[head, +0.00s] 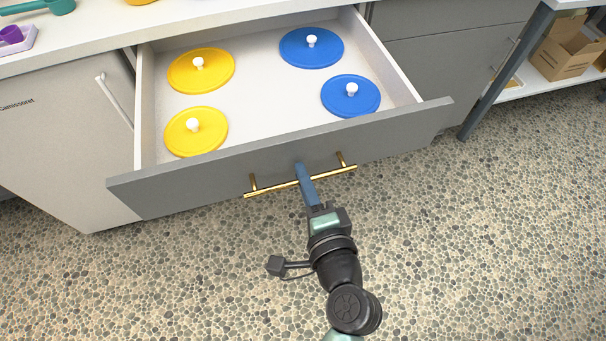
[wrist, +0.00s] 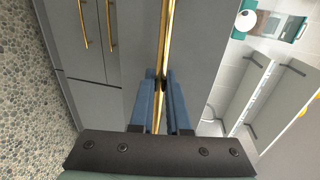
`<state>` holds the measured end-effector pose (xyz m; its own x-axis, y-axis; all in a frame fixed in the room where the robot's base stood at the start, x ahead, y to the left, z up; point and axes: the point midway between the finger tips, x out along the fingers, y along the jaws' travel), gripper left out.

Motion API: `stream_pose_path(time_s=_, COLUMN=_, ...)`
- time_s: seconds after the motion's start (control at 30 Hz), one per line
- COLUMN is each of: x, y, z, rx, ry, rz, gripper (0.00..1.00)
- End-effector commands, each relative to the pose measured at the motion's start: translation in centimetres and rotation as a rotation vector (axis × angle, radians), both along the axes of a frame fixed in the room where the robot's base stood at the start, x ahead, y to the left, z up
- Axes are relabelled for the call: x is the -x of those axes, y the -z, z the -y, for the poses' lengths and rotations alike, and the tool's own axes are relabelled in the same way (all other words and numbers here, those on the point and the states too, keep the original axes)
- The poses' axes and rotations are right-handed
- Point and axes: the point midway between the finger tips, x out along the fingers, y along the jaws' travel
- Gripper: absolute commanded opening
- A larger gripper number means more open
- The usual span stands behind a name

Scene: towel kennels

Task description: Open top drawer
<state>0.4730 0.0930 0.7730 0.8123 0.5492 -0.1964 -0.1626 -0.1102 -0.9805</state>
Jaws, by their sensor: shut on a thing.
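The top drawer (head: 280,155) stands pulled well out of the counter, its grey front toward me. A brass bar handle (head: 265,190) runs along the front on two posts. My gripper (head: 302,172) is at the middle of the handle with its blue fingers shut on the bar. In the wrist view the handle (wrist: 166,40) runs down between the two fingertips (wrist: 162,80). Inside the drawer are two yellow lids (head: 215,75) and two blue lids (head: 325,42), each with a white knob.
A white-handled appliance (head: 60,130) stands left of the drawer. Grey cabinets (head: 450,65) are to the right, then a shelf table with a cardboard box (head: 565,55). A purple tray (head: 25,40) lies on the countertop (head: 100,45). The pebbled floor (head: 480,240) in front is clear.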

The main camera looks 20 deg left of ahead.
Motion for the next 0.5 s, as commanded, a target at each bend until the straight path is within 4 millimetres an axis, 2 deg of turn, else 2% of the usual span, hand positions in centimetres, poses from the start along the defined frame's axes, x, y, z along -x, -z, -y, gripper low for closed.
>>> stream_pose_path(time_s=0.03, x=-0.04, y=-0.03, z=0.06, rx=0.000, ry=0.002, rz=0.001, gripper=0.00)
stream_pose_path(time_s=0.07, x=-0.04, y=-0.03, z=0.05, rx=0.000, ry=0.002, rz=0.001, gripper=0.16)
stream_pose_path(time_s=0.2, x=-0.05, y=-0.03, z=0.04, rx=0.000, ry=0.001, rz=0.000, gripper=0.42)
stream_pose_path(time_s=0.23, x=-0.04, y=-0.03, z=0.03, rx=0.000, ry=0.001, rz=0.000, gripper=0.45)
stream_pose_path(time_s=0.5, x=0.01, y=-0.02, z=0.03, rx=0.000, ry=0.001, rz=0.000, gripper=0.45)
